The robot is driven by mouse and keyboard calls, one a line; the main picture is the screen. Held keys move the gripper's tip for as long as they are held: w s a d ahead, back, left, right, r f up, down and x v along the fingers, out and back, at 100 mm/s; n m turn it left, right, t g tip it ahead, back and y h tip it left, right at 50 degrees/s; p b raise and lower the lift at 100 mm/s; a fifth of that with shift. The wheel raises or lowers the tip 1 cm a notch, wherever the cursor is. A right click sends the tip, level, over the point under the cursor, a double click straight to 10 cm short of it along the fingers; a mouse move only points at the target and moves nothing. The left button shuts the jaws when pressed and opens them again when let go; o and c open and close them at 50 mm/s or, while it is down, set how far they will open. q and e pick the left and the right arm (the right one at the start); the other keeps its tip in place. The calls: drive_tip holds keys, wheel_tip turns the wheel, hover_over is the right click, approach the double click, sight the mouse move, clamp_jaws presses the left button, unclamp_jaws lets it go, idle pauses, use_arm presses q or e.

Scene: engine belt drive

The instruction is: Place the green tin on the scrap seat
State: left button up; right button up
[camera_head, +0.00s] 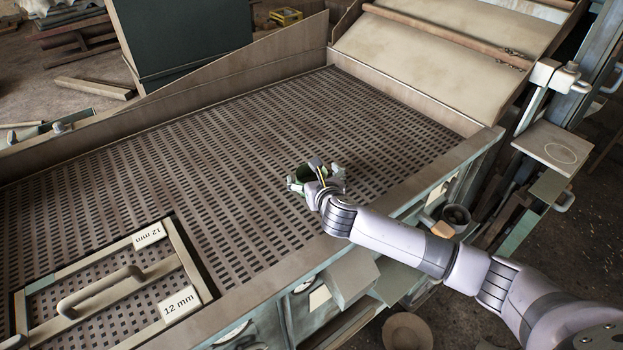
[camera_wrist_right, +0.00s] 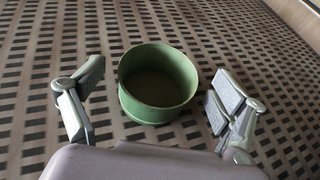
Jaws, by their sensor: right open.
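The green tin (camera_wrist_right: 158,98) stands upright and open-topped on the perforated deck. It looks empty inside. In the head view only part of the tin (camera_head: 304,174) shows, because my right gripper (camera_head: 316,180) covers the rest. In the wrist view the right gripper (camera_wrist_right: 158,82) is open, with one finger on each side of the tin. A gap shows between the tin and each finger. A pale square plate with a ring outline (camera_head: 556,148), possibly the scrap seat, is at the right and is bare. My left gripper is out of view.
The perforated deck (camera_head: 215,155) is otherwise clear around the tin. A raised metal rim (camera_head: 435,172) borders its right side. A handled 12 mm screen panel (camera_head: 100,290) lies at front left. A small cup (camera_head: 455,217) sits beyond the rim.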

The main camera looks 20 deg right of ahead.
drive_tip(key=shift+x, duration=1.2)
drive_tip(key=c, duration=1.2)
drive_tip(key=shift+c, duration=0.8)
drive_tip(key=shift+r, duration=0.15)
